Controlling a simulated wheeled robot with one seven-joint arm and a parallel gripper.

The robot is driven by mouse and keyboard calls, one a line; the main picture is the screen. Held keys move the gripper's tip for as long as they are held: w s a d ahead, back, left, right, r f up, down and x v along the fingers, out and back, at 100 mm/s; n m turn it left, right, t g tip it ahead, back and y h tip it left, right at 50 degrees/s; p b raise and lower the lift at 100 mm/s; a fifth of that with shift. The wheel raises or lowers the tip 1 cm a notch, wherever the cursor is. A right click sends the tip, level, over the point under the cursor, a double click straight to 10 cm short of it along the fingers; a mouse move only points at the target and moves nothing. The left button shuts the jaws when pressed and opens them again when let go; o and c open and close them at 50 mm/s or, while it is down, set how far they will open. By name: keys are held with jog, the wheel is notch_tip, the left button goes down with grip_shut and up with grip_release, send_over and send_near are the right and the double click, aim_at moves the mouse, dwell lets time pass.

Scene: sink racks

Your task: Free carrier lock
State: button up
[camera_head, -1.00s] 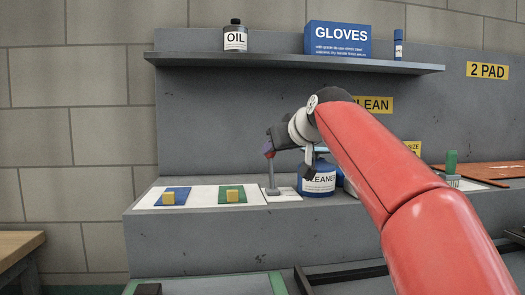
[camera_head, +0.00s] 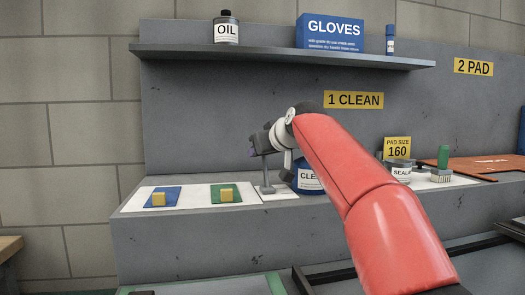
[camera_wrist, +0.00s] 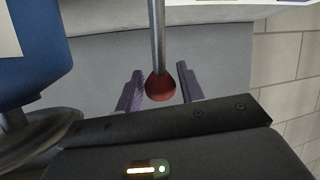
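A thin grey upright lever (camera_head: 266,176) stands on a small flat base at the right end of the white panel on the bench. In the wrist view its grey rod (camera_wrist: 157,35) ends in a red knob (camera_wrist: 160,88). My gripper (camera_head: 256,146) is at the top of the lever and hides the knob in the head view. In the wrist view my gripper (camera_wrist: 160,87) is open, with a purple-grey finger on each side of the knob. Gaps show between the knob and both fingers. No part is labelled as a carrier lock.
A blue cleaner jar (camera_head: 308,178) stands close to the right of the lever, partly behind my arm. Yellow blocks sit on a blue pad (camera_head: 175,197) and a green pad (camera_head: 241,187) to the left. A sealer jar (camera_head: 401,172) and a green-handled brush (camera_head: 442,165) stand further right.

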grip_shut()
